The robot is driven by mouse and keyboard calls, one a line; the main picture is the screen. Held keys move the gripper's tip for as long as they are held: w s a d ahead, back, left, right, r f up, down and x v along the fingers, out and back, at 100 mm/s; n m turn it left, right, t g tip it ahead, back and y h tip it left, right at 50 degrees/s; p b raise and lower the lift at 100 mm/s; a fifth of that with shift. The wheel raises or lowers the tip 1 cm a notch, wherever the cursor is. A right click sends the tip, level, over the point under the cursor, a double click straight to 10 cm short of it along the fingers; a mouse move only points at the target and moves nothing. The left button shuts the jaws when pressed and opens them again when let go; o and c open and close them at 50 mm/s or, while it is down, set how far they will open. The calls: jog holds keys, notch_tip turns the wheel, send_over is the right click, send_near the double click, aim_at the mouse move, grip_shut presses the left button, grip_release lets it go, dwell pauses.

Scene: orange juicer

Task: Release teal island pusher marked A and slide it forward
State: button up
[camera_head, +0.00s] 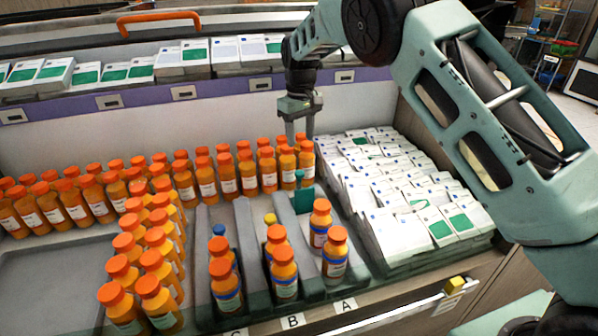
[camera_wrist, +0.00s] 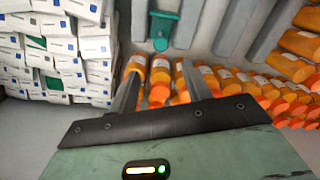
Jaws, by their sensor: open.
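The teal pusher (camera_head: 304,198) stands in the rear part of the lane above label A (camera_head: 345,305), its small knob upright on top. In the wrist view the teal pusher (camera_wrist: 162,28) shows at the top, beyond the fingertips. Two orange bottles (camera_head: 334,252) stand in front of it in the same lane. My gripper (camera_head: 300,137) is open, fingers down, above and behind the pusher, over the back row of bottles. In the wrist view my gripper (camera_wrist: 160,82) has its fingers spread, with bottles visible between them and no contact with the pusher.
White cartons (camera_head: 405,190) are stacked right of lane A. Lanes B and C hold orange bottles (camera_head: 283,270), with yellow (camera_head: 270,219) and blue (camera_head: 219,229) knobs behind them. Many orange bottles (camera_head: 150,245) stand left and behind. A purple-edged shelf (camera_head: 220,88) with boxes is at the back.

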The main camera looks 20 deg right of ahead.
aim_at(300, 172)
notch_tip(300, 172, down, 11)
jog(key=shift+f+b, duration=0.2)
jog(key=shift+b, duration=0.15)
